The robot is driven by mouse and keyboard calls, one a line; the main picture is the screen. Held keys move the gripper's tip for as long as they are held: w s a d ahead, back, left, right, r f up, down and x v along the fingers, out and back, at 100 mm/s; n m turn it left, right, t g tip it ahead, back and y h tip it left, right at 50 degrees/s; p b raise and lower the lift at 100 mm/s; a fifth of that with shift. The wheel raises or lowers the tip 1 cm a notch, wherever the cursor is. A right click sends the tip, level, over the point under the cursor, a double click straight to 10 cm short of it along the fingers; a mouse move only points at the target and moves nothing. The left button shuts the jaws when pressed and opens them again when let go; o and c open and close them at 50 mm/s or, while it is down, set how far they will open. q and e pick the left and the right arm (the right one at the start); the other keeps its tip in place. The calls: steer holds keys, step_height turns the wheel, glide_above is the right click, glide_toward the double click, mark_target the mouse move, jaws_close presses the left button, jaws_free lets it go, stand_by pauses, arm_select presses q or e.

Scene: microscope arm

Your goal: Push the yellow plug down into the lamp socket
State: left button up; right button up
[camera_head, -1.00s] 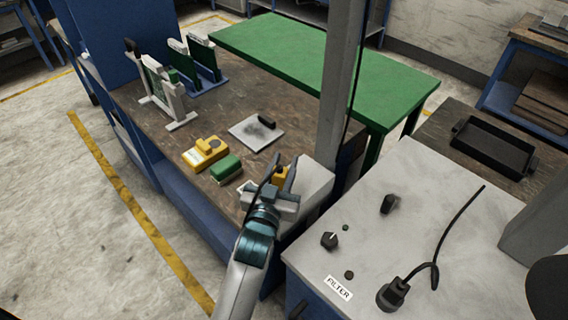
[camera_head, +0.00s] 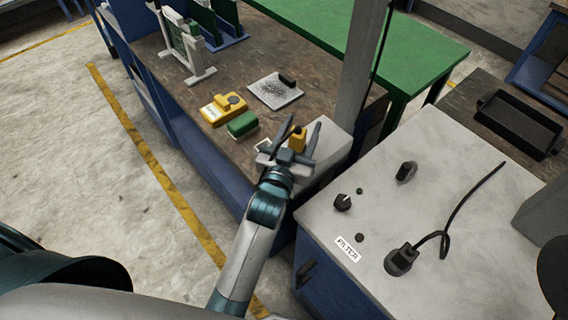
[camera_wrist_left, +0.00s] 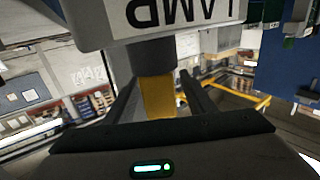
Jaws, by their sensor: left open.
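The yellow plug (camera_head: 298,141) is at the near end of the bench, by the pale lamp box (camera_head: 333,150). My left gripper (camera_head: 297,138) is open, with one finger on each side of the plug. In the left wrist view, the yellow plug (camera_wrist_left: 158,98) shows between the two dark fingers (camera_wrist_left: 160,92). A dark round collar (camera_wrist_left: 152,57) sits between it and the white box labelled LAMP (camera_wrist_left: 185,14), whose lettering is upside down. I cannot tell whether the collar belongs to the socket or the plug, nor how deep the plug sits. My right gripper is not in view.
A grey box labelled FILTER (camera_head: 440,210), with knobs and a black corded plug (camera_head: 402,259), stands to the right. A grey post (camera_head: 360,90) rises behind the lamp box. A yellow device (camera_head: 222,108) and a green block (camera_head: 242,124) lie left of the gripper.

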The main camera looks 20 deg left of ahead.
arm_select(q)
steer(key=s+a+p, duration=0.1)
steer(key=s+p, duration=0.1)
steer(key=s, duration=1.4)
steer(key=shift+s+p, duration=0.2)
steer(key=shift+p, duration=0.15)
stand_by(0.3)
